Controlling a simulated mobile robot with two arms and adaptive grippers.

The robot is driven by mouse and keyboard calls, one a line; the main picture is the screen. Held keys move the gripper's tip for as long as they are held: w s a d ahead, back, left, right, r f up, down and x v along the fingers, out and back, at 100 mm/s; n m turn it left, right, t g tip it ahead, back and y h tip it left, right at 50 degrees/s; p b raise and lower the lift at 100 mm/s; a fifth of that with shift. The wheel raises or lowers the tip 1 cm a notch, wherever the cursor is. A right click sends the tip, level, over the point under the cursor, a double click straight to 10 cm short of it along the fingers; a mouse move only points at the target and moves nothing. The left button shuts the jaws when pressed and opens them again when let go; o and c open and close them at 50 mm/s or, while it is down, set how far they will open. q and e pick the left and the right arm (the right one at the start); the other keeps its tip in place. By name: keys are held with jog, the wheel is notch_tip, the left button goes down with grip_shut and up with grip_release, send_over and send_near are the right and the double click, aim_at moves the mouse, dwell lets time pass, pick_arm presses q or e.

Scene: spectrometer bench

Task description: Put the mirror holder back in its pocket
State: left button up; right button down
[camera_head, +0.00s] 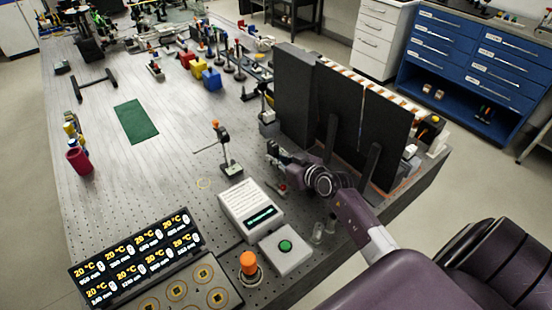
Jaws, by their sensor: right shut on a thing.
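My right gripper (274,158) reaches in from the lower right over the bench, beside the black panels. Its jaws are shut on a small dark thing at their tip, taken to be the mirror holder; its shape is too small and too covered by the gripper to make out. I cannot pick out the holder's pocket for sure. My left gripper is not in view.
Tall black panels (336,108) stand just right of my gripper. A white box with a display (247,203), a green-button box (286,248) and an orange knob (249,263) sit nearer. A thin post (224,150) stands left. The bench around the green mat (136,121) is mostly clear.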

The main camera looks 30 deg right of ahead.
jog(key=c, duration=2)
grip_release()
